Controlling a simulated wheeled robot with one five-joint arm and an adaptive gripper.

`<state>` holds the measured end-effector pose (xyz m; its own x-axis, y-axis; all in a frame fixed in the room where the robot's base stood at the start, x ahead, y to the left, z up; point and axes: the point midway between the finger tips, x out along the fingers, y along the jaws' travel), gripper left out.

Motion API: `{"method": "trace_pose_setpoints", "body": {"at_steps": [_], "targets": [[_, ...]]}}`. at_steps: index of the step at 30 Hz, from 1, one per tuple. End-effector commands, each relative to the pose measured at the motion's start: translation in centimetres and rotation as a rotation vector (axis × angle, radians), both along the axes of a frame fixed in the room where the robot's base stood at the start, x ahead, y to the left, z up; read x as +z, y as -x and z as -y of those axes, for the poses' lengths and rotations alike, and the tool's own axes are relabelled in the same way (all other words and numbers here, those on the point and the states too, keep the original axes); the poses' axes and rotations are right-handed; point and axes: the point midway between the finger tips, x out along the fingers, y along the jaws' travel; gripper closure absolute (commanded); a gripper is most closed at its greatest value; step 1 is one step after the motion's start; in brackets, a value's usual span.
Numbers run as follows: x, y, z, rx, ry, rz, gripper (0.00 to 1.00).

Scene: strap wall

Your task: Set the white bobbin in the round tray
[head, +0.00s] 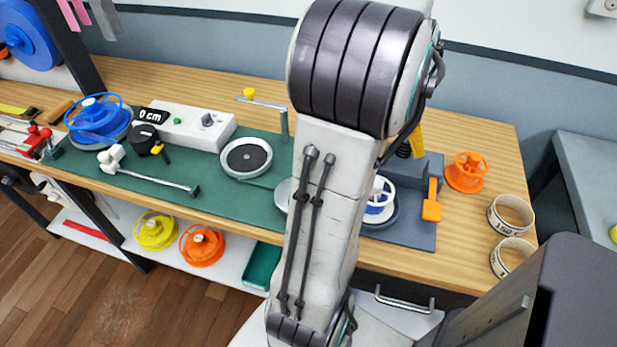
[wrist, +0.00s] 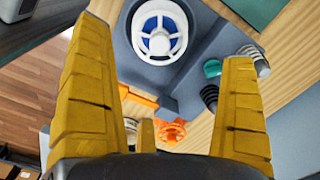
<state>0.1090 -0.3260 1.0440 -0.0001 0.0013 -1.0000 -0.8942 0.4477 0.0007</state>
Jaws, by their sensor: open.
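The white bobbin (wrist: 150,22), with blue strap inside its spoked rim, lies on a round dark base on a grey fixture (wrist: 120,50). In the head view the white bobbin (head: 383,188) shows just right of my arm, partly hidden by it. A round tray-like dish (head: 246,158) with a pale rim and dark inside sits on the green mat, left of my arm, and looks empty. My gripper (wrist: 163,42) is open, with nothing between its yellow fingers. The bobbin appears beyond the gap between the fingertips. In the head view my arm hides most of the gripper.
An orange bobbin (head: 466,172) and two strap rings (head: 511,214) stand right of the fixture. A blue bobbin (head: 98,118), a white box (head: 185,125) and a thin post (head: 284,125) stand left. Yellow and orange bobbins (head: 202,246) lie on the shelf below.

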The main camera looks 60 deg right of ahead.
Motion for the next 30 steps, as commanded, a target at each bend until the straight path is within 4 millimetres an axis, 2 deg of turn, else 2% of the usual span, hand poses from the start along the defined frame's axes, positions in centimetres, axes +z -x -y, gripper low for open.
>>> {"method": "trace_pose_setpoints", "body": {"at_steps": [5, 8, 11, 15, 18, 21, 25, 30], "targets": [[0.3, -0.9, -0.5, 0.04, 0.006, 0.001, 0.0], [0.6, -2.9, -1.6, 0.136, 0.022, 0.004, 0.0], [1.2, -6.0, -3.9, 0.298, 0.047, 0.01, 0.0], [1.9, -10.4, -8.7, 0.595, 0.092, 0.026, 0.0], [2.2, -12.8, -12.7, 0.816, 0.125, 0.041, 0.0], [2.3, -14.3, -16.7, 1.036, 0.158, 0.06, 0.0], [2.2, -15.2, -21.7, 1.314, 0.201, 0.089, 0.0], [1.8, -14.8, -27.1, 1.63, 0.253, 0.13, 0.0]]}}
